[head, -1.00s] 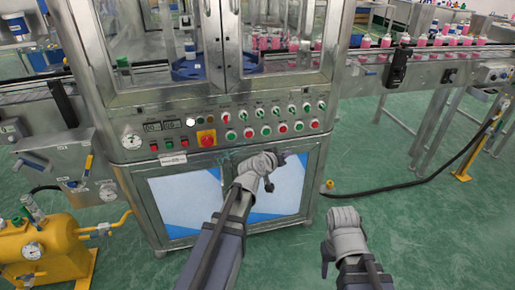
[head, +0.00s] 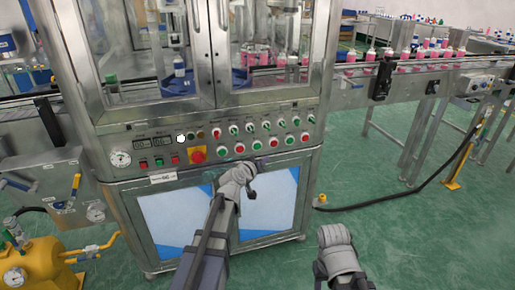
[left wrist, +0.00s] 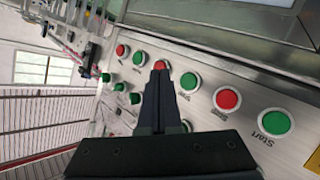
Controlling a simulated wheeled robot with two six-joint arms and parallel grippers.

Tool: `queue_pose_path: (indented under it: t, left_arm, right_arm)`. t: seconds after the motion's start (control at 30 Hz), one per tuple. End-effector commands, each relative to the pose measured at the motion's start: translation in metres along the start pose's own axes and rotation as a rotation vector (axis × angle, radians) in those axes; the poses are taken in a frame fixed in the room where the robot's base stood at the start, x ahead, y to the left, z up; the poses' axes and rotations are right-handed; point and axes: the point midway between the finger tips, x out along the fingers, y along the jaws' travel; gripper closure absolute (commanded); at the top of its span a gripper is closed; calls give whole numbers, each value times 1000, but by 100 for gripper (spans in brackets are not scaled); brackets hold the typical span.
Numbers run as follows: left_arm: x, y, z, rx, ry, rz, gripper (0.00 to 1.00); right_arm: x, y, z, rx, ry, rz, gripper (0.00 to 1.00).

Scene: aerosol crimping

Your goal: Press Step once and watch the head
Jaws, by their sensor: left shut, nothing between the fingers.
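The green Step button (head: 256,146) is in the lower button row of the machine panel, third from the left; it also shows in the left wrist view (left wrist: 190,82), with its label below it. My left gripper (head: 262,163) is shut and empty, just below that row. In the left wrist view its fingertips (left wrist: 160,74) overlap the lower edge of the red button (left wrist: 161,66) beside Step; contact cannot be told. The machine's head (head: 174,28) is behind the glass, above a blue-and-white bottle (head: 179,67). My right gripper (head: 335,240) is low on the right, its fingers hidden.
The green Start button (left wrist: 274,122) and red Stop button (left wrist: 228,98) sit on the other side of Step. A red emergency button (head: 197,154) is at the row's left end. A conveyor (head: 420,64) with pink bottles runs right.

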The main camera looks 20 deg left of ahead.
Motion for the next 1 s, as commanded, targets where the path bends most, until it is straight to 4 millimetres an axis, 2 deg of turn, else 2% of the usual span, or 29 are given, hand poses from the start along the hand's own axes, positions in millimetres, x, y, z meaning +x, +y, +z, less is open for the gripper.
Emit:
queue_pose_path:
  t: [0.1, 0.4, 1.0]
  left_arm:
    - [15, -10, -10, 0, 0, -1, 100]
    - [35, -25, -25, 1, 0, -1, 100]
    - [40, -29, -29, 1, 0, 0, 100]
  right_arm:
    - [0, 0, 0, 0, 0, 0, 50]
    - [0, 0, 0, 0, 0, 0, 50]
    - [0, 0, 0, 0, 0, 0, 50]
